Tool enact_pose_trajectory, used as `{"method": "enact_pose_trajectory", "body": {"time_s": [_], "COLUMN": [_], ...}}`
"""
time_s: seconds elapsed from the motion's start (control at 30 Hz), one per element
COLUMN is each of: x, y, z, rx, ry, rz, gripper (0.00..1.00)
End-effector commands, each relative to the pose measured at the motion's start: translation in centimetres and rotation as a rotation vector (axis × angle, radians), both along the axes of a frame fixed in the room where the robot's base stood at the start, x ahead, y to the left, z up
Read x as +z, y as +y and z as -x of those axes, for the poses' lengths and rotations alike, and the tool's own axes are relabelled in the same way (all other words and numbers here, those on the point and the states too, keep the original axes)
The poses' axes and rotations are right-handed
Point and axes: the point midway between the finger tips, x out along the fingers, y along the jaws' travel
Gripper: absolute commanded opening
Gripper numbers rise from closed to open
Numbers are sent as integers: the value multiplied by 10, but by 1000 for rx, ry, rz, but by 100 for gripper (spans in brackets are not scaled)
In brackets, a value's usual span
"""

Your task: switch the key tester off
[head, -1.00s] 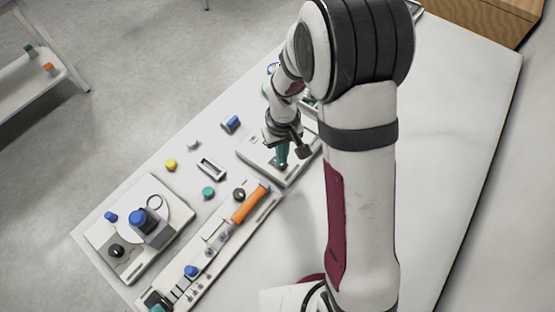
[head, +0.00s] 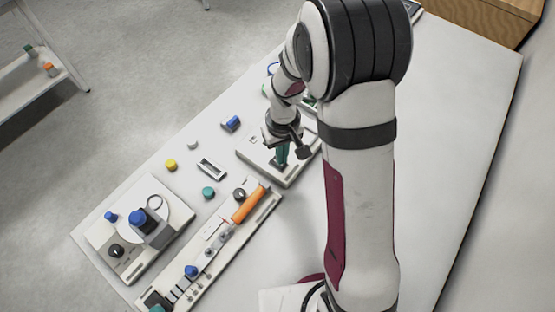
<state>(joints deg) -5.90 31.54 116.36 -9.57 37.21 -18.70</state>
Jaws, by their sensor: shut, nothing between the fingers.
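A low white device (head: 252,157) with a flat top stands toward the back of the table. It may be the key tester, but I cannot read any label. A small light square part (head: 253,139) shows on its top left. My gripper (head: 281,163) points down over the middle of this device with its teal fingers shut and empty. I cannot tell whether the fingertips touch the device. My arm and gripper hide its right and back parts, and I cannot make out a switch or its position.
A white scale-like device (head: 103,236) with a blue-topped weight (head: 138,218) stands at front left. A long white tray (head: 205,265) holds an orange-handled tool (head: 247,205). The table's right side is clear.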

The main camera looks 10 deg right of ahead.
Motion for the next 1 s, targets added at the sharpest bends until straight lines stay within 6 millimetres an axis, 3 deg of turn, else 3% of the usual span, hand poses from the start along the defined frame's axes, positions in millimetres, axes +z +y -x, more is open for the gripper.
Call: {"method": "enact_pose_trajectory", "body": {"time_s": [1.0], "x": [-14], "y": [0], "z": [0], "rx": [-1], "ry": [0], "rz": [0], "gripper": [0]}}
